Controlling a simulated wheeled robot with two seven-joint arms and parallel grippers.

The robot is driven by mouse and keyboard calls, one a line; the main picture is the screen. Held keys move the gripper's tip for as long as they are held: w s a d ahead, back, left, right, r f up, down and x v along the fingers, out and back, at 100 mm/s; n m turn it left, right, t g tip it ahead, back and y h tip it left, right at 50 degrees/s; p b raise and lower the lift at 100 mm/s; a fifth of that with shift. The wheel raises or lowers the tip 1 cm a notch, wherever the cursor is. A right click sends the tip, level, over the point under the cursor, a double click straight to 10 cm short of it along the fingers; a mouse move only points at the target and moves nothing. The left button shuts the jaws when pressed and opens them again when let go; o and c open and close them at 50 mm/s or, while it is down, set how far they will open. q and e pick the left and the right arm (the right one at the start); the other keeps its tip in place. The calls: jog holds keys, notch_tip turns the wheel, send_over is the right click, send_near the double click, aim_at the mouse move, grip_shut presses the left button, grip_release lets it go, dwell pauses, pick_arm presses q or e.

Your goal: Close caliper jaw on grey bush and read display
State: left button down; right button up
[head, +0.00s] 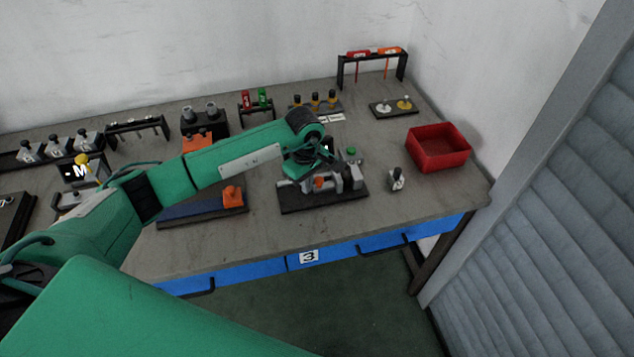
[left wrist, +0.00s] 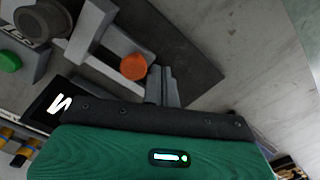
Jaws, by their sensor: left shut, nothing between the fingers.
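The caliper fixture, with grey jaw blocks (head: 353,178) on a dark base plate (head: 325,200), stands near the table's front. Its jaw blocks (left wrist: 92,35) and orange knob (left wrist: 133,66) show in the left wrist view; the knob (head: 319,182) also shows in the head view. My left gripper (left wrist: 165,85) is shut and empty, its fingertips close beside the knob; I cannot tell whether they touch. A dark panel (left wrist: 60,103) with a white letter stands beside the fixture, partly hidden by my gripper; no reading is legible. My right gripper is out of view.
A green button (head: 351,151) is behind the fixture, and a small labelled grey block (head: 397,180) stands to its right. A red bin (head: 438,148) is farther right. A blue strip with an orange block (head: 232,196) lies left. Racks line the back.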

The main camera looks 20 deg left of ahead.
pick_arm(q)
jog(key=shift+s+a, duration=0.1)
jog(key=shift+a, duration=0.1)
jog(key=shift+r, duration=0.5)
notch_tip(320, 180, up, 7)
jog(key=p, duration=0.3)
dwell(0.4)
